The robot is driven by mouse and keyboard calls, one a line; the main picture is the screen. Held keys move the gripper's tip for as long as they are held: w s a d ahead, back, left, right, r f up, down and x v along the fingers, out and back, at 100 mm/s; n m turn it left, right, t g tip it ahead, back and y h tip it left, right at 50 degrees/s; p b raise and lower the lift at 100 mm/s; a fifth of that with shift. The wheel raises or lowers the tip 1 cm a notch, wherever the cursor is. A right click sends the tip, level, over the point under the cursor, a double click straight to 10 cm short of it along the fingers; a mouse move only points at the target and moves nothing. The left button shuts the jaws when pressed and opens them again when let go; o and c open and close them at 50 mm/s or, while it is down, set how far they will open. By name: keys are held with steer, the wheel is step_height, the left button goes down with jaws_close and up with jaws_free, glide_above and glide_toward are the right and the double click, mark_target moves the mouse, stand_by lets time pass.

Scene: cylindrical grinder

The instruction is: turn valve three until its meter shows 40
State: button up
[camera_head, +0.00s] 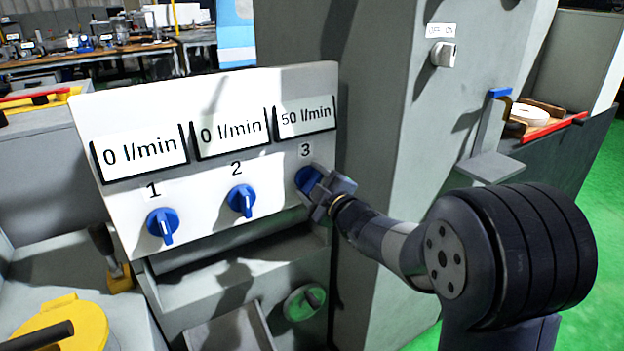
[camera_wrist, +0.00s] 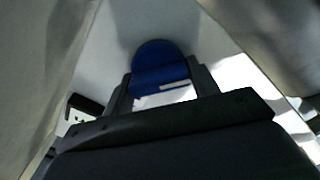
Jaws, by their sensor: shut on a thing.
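Valve three (camera_head: 308,178) is a blue knob under the number 3 at the right of the white panel. Its meter (camera_head: 305,116) reads 50 l/min. My gripper (camera_head: 320,190) is at valve three and shut on it, covering part of the knob. In the wrist view, the blue knob (camera_wrist: 160,66) sits between the fingers of my gripper (camera_wrist: 162,90), with a white mark on it. The knob's exact angle is partly hidden.
Valve one (camera_head: 162,226) and valve two (camera_head: 241,201) are blue knobs pointing down; their meters (camera_head: 139,151) (camera_head: 230,133) read 0 l/min. An off/on switch (camera_head: 443,54) is on the grey housing. A yellow part (camera_head: 75,325) is at lower left.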

steer(key=m+p, duration=0.2)
steer(key=m, duration=0.3)
steer(key=shift+m, duration=0.3)
steer(key=shift+d, duration=0.1)
stand_by(0.3)
steer(key=o, duration=1)
steer(key=shift+c, duration=0.2)
steer(key=shift+p, duration=0.3)
steer(key=v, duration=1)
steer(key=shift+s+d, duration=0.25)
steer(key=shift+s, duration=0.1)
steer(key=shift+w+a, duration=0.1)
steer(key=shift+w, duration=0.05)
